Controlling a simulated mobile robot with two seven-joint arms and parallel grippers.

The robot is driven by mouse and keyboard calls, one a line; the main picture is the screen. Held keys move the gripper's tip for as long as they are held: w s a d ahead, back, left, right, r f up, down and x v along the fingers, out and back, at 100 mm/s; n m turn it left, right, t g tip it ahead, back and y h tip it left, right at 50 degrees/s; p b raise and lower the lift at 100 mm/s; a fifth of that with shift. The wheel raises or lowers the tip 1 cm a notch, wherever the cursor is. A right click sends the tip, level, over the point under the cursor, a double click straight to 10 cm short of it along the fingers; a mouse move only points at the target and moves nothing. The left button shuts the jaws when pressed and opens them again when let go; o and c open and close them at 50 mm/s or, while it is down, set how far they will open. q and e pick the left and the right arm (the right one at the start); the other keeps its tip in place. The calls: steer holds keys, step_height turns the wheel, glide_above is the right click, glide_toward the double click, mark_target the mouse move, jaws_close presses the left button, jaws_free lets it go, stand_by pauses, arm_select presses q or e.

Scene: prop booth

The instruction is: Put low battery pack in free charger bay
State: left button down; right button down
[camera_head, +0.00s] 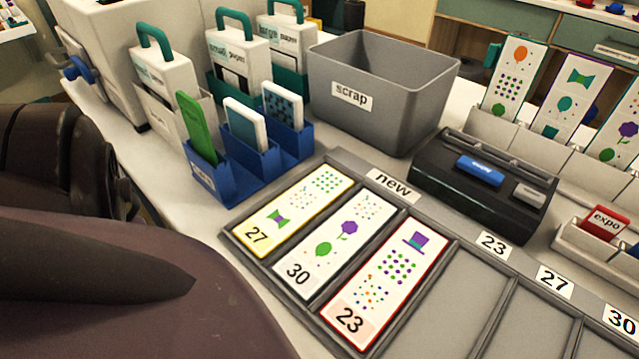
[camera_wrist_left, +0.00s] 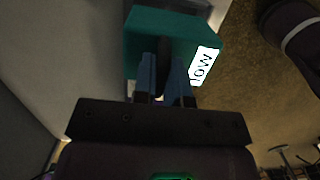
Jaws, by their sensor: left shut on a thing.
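In the left wrist view, my left gripper (camera_wrist_left: 163,62) is shut on a teal battery pack (camera_wrist_left: 185,28) with a white label reading "low". The blue fingers close around a dark part in the pack's middle. The pack's far end runs toward the top of the view, where a pale surface partly shows. I cannot tell whether the pack touches it. In the camera_head view, my dark arm fills the lower left, and neither the left gripper nor the pack shows. My right gripper is not in view. No charger bay can be clearly made out.
A blue slotted holder (camera_head: 203,184), a grey scrap bin (camera_head: 420,105) and a black device (camera_head: 430,170) stand on the counter. A grey tray (camera_head: 470,285) holds three numbered cards at left, with empty slots at right. White teal-handled boxes (camera_head: 170,72) stand behind.

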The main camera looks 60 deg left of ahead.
arm_select(q)
steer(key=shift+f, duration=0.45)
steer(key=shift+f+b, duration=0.1)
steer(key=shift+b, duration=0.2)
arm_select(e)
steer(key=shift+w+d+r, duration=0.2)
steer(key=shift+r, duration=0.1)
arm_select(q)
steer(key=shift+f+b, duration=0.5)
steer(key=shift+f, duration=0.45)
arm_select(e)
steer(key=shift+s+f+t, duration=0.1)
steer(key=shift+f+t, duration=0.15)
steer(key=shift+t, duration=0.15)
arm_select(q)
steer(key=shift+w+f, duration=0.1)
steer(key=shift+f, duration=0.45)
steer(key=shift+f+b, duration=0.15)
steer(key=shift+b, duration=0.2)
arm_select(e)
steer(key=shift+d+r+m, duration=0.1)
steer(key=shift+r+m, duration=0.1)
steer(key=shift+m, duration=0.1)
arm_select(q)
steer(key=c, duration=1.1)
jaws_free()
